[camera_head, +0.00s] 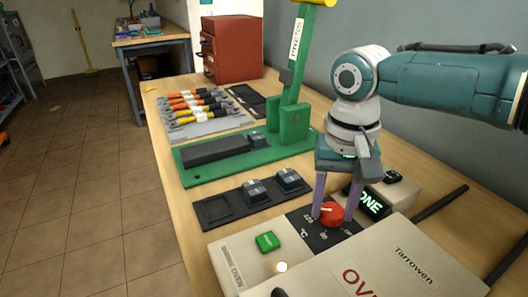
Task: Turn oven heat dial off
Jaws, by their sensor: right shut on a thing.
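The red oven heat dial (331,213) sits on a dark panel with white markings, among them "°C", on top of the beige oven unit (236,262). My right gripper (334,208) reaches down from the upper right and is shut on the dial, one finger on each side. A light pointer line shows on the dial's top; the exact mark it faces is too small to read. My left gripper is not in view.
A green button (267,241) and a small lit lamp (281,267) are left of the dial. Behind are a black tray (226,208), a green press (291,125), orange-handled tools and a red cabinet (232,48).

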